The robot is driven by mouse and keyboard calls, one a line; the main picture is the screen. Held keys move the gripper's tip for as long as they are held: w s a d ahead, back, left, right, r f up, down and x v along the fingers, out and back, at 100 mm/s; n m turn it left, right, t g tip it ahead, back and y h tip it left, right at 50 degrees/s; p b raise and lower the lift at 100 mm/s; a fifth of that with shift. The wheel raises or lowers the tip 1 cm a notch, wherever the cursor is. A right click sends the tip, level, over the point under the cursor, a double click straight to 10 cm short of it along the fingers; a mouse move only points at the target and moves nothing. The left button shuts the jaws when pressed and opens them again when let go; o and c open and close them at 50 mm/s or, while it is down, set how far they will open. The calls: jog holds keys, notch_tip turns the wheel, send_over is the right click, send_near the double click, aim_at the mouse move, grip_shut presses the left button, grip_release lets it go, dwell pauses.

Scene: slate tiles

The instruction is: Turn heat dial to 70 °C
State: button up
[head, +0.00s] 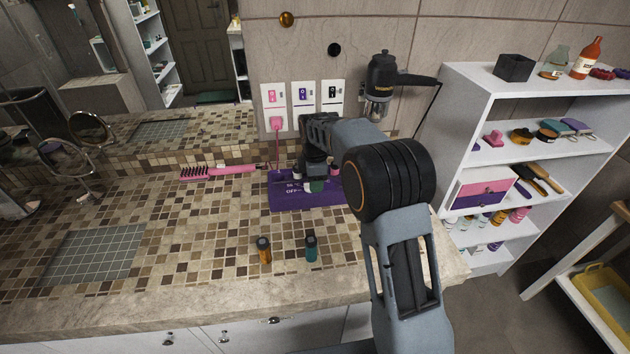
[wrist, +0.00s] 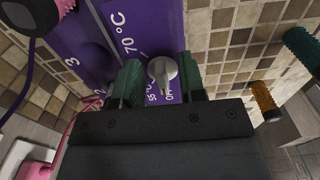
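The heat dial is a pale round knob (wrist: 162,69) with a narrow pointer, on a purple panel (wrist: 122,15) in the wrist view. The panel is printed "70 °C", "55 °C" and a partly hidden "OFF". The pointer faces the lower edge of the picture, near the "55 °C" and "OFF" marks. My gripper (wrist: 162,82) is open, one green finger on each side of the dial; I cannot tell whether they touch it. In the head view the purple unit (head: 283,204) lies on the tiled counter, and my gripper (head: 314,180) hides its dial.
A pink brush (head: 218,172) lies left of the unit. An orange bottle (head: 264,250) and a teal bottle (head: 311,247) stand in front of it. Wall sockets (head: 303,96) are behind, with a pink plug (head: 276,122). A white shelf (head: 480,110) stands right.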

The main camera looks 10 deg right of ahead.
jog(key=shift+c, duration=0.3)
grip_shut()
